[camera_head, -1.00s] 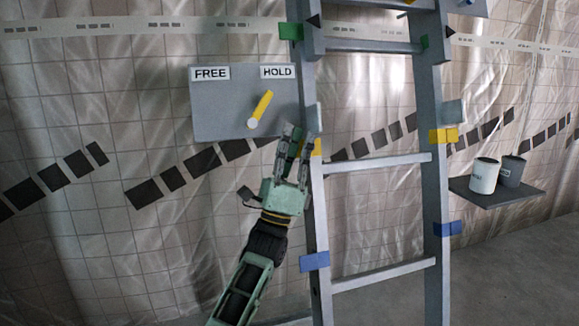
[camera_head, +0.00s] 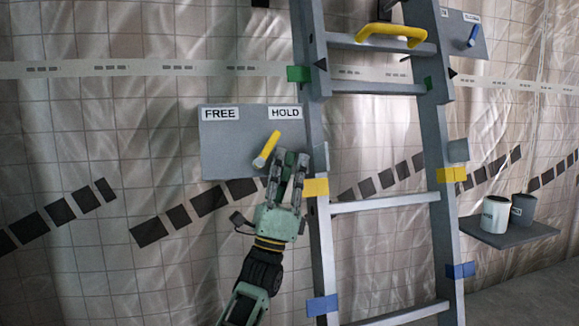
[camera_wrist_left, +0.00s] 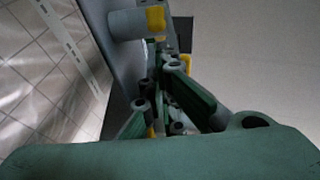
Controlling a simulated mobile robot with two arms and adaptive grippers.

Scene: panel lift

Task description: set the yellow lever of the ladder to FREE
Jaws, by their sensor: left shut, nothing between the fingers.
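The yellow lever (camera_head: 267,148) sits on a grey panel (camera_head: 225,150) labelled FREE at left and HOLD at right. It slants up and right from its pale pivot, its tip under HOLD. My left gripper (camera_head: 289,157) is at the panel's lower right corner, just right of the lever's lower part. Its fingers are shut and empty; whether they touch the lever I cannot tell. In the left wrist view a grey cylinder with a yellow part (camera_wrist_left: 156,19), seemingly the lever, is beyond the fingers (camera_wrist_left: 160,85). The ladder (camera_head: 325,230) stands right of the gripper. My right gripper is out of view.
The ladder's left rail stands close beside my left gripper. A yellow handle (camera_head: 391,36) is high on the ladder. A shelf (camera_head: 508,236) with two cups is at the right. A plastic-covered wall is behind; left of the panel is clear.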

